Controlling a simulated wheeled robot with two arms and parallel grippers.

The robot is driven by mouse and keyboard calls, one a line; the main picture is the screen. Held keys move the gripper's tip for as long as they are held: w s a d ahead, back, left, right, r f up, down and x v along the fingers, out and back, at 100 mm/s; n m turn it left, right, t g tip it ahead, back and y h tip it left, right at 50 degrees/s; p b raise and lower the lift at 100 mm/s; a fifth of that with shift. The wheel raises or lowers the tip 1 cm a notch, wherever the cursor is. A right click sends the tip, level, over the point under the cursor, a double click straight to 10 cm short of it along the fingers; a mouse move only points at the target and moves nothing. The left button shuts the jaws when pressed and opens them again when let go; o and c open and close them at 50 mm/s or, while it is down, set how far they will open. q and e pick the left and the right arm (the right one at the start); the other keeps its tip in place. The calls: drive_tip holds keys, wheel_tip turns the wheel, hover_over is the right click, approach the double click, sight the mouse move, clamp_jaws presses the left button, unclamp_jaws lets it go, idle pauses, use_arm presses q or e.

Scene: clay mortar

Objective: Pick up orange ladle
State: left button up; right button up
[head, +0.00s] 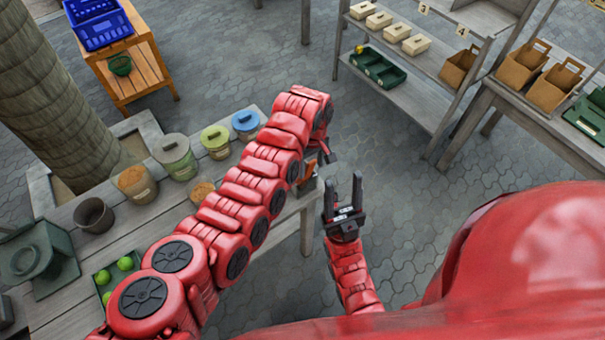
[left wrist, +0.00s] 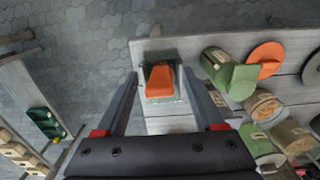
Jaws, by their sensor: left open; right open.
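An orange piece, which looks like the orange ladle (left wrist: 161,80), sits in a greenish holder at the table's end in the left wrist view. In the head view a small orange part (head: 308,168) shows beside my left wrist; most of it is hidden by my arm. My left gripper (left wrist: 160,74) is open, its fingers on either side of the orange piece as seen from the wrist; I cannot tell whether they touch it. In the head view my left gripper is mostly hidden. My right gripper (head: 343,188) is open and empty, over the paved floor.
Shelves (head: 420,95) stand at the back right. The floor between is clear.

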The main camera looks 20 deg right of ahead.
sight(311, 171)
use_arm(q)
drive_tip(key=shift+f+p, duration=0.3)
drive_tip(key=shift+f, duration=1.3)
clamp_jaws()
